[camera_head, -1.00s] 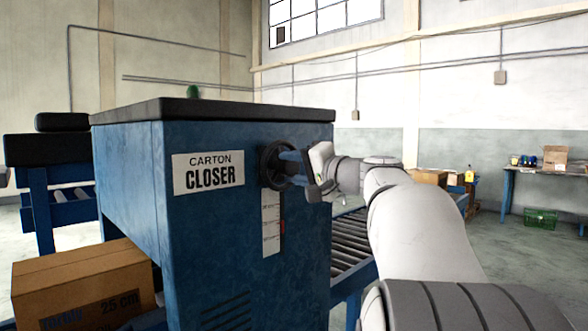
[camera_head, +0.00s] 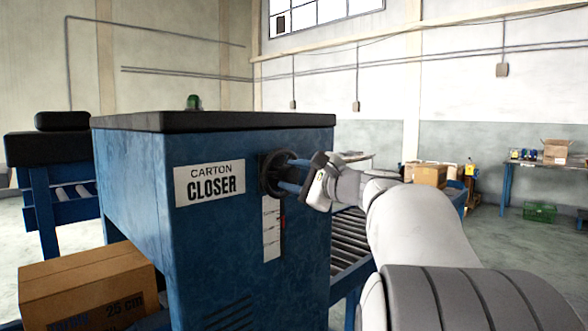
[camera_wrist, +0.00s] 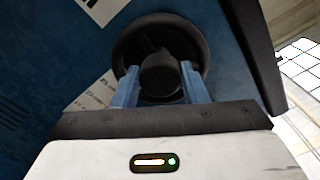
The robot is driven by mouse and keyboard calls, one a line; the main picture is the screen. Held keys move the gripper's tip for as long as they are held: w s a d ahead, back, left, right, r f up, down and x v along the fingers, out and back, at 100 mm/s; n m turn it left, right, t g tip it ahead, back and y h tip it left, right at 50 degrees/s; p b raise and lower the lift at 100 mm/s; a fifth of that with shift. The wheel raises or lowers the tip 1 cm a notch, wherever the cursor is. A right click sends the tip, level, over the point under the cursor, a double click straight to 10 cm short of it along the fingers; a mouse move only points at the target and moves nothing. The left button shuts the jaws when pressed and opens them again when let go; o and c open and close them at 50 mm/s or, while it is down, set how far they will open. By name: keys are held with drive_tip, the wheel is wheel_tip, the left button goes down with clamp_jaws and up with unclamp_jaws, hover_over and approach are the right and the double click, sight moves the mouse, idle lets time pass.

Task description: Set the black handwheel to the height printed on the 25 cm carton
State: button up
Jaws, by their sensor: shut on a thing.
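The black handwheel (camera_head: 277,174) is on the front of the blue carton closer (camera_head: 215,235), right of its name sign. It also shows in the wrist view (camera_wrist: 188,34), with a round hub in its middle. My gripper (camera_head: 287,180) reaches in from the right, and its blue fingers (camera_wrist: 160,86) are shut on the handwheel, one on each side of the hub. The 25 cm carton (camera_head: 88,287) sits at the lower left.
A roller conveyor (camera_head: 352,240) runs behind the closer on the right. Another blue conveyor (camera_head: 62,195) stands at the left. A workbench (camera_head: 545,166) with an open box and a green crate (camera_head: 540,213) are far right. The floor between is clear.

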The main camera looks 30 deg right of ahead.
drive_tip(key=m+p, duration=0.4)
drive_tip(key=m, duration=0.1)
drive_tip(key=shift+r, duration=0.2)
drive_tip(key=shift+d+f+m+p, duration=0.15)
drive_tip(key=shift+m+p, duration=0.65)
drive_tip(key=shift+m, duration=0.6)
drive_tip(key=o, duration=1)
drive_tip(key=v, duration=0.7)
drive_tip(key=shift+s+d, duration=0.1)
drive_tip(key=shift+s, duration=0.25)
